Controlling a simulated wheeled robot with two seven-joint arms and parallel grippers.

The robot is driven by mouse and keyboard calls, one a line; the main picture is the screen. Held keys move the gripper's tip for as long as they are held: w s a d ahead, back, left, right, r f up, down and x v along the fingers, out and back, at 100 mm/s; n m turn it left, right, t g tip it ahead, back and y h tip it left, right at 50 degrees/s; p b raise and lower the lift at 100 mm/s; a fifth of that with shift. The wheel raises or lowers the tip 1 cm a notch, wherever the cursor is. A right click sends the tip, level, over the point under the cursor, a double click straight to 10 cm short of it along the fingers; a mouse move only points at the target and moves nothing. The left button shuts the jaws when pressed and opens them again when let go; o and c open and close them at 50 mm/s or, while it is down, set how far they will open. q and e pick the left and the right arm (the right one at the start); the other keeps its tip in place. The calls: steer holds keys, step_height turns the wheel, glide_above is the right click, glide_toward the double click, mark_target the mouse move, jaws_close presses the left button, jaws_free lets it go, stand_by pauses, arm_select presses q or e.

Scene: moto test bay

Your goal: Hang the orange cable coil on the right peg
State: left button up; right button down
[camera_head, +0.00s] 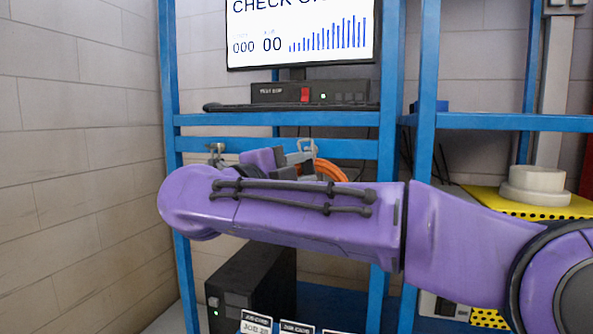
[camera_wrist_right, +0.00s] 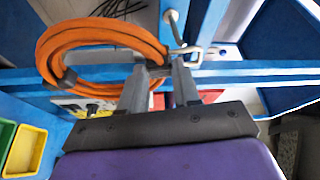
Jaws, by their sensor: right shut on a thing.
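The orange cable coil (camera_wrist_right: 95,37) fills the upper left of the wrist view; in the head view only part of it (camera_head: 330,170) shows above my arm. My right gripper (camera_wrist_right: 162,70) is shut on the coil's right side, its fingers on either side of the cable. A bent metal peg (camera_wrist_right: 176,42) stands just beyond the fingertips, right of the coil. I cannot tell whether the coil touches it. Another peg (camera_head: 217,150) shows at the left of the blue rail in the head view. My right arm hides much of the rail area. My left gripper is out of view.
The blue rack (camera_head: 400,121) has uprights close around the gripper. A shelf above holds a monitor (camera_head: 300,35) and a dark test box (camera_head: 275,93). A black case (camera_head: 250,285) stands below. Yellow (camera_wrist_right: 25,150) and green bins show in the wrist view.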

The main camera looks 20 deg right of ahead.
mark_target(300, 169)
steer(key=shift+w+d+f, duration=0.1)
steer(key=shift+w+d, duration=0.4)
steer(key=shift+w, duration=0.25)
steer(key=shift+w+d+f, duration=0.1)
steer(key=shift+w+d, duration=0.4)
steer(key=shift+w, duration=0.25)
steer(key=shift+w+d+f+p, duration=0.3)
steer(key=shift+w+f+p, duration=0.15)
steer(key=shift+w, duration=0.05)
steer(key=c, duration=0.7)
jaws_free()
steer(key=shift+c, duration=0.2)
